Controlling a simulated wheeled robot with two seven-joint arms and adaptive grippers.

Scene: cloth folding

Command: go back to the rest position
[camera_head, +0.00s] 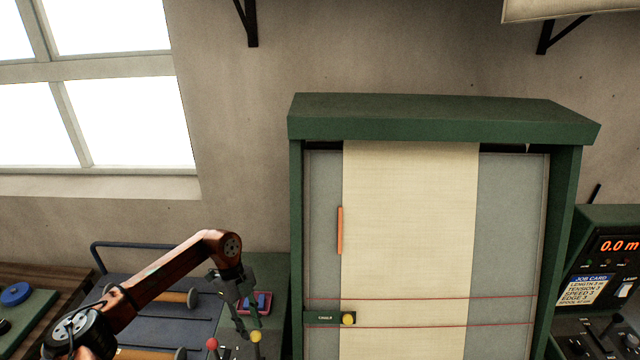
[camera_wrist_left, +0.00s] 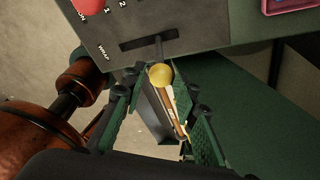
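My left gripper (camera_head: 248,312) hangs at the end of the orange left arm in the head view, fingers pointing down. It is just above a lever's yellow knob (camera_head: 256,337) on the control box. In the left wrist view the gripper's green fingers (camera_wrist_left: 160,84) stand apart, with the yellow knob (camera_wrist_left: 159,75) between their tips. I see a gap beside the knob, but cannot tell whether a finger touches it. My right gripper is in neither view.
A green frame (camera_head: 440,118) with a cream cloth (camera_head: 410,220) stands at center. A red knob (camera_head: 212,344) and a pink tray (camera_head: 265,298) lie close to the left gripper. A blue-railed rack (camera_head: 165,330) is at left. A display console (camera_head: 610,245) is at right.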

